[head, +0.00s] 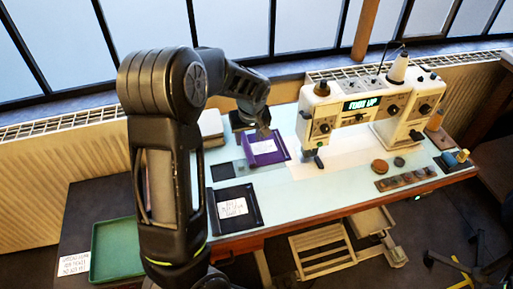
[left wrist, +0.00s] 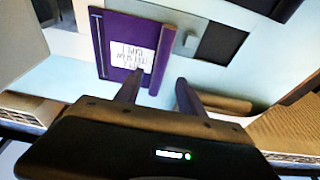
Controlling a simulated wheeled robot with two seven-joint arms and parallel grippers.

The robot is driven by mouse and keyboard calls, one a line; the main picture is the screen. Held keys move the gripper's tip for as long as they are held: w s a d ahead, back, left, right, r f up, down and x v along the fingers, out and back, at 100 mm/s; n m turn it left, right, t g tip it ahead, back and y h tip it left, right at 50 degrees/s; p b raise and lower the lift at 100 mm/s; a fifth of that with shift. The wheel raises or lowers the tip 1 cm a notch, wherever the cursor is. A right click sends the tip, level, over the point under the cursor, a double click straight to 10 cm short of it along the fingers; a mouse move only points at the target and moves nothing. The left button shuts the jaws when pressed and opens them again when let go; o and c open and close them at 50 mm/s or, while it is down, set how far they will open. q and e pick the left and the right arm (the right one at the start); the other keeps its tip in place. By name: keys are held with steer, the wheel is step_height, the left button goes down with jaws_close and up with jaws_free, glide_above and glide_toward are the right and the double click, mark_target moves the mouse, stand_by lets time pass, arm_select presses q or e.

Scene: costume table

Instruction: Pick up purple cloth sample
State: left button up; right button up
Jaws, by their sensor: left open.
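The purple cloth sample (head: 272,158) lies flat on the pale blue table top, left of the sewing machine, with a white handwritten label on it. In the left wrist view the purple sample (left wrist: 120,28) shows beyond my fingers, with a raised rod-like strip along one side. My left gripper (head: 263,130) is over the far edge of the sample in the head view. My right gripper is not in view.
A white sewing machine (head: 345,112) stands right of the sample. A green tray (head: 113,250) is at the lower left. The window sill is close behind.

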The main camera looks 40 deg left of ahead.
mark_target(247, 146)
arm_select(q)
steer(key=shift+f, duration=0.15)
steer(key=p+x, duration=0.1)
steer(key=x, duration=0.4)
steer(key=shift+w+a+f, duration=0.1)
steer(key=shift+w+a, duration=0.05)
stand_by(0.6)
jaws_close()
stand_by(0.5)
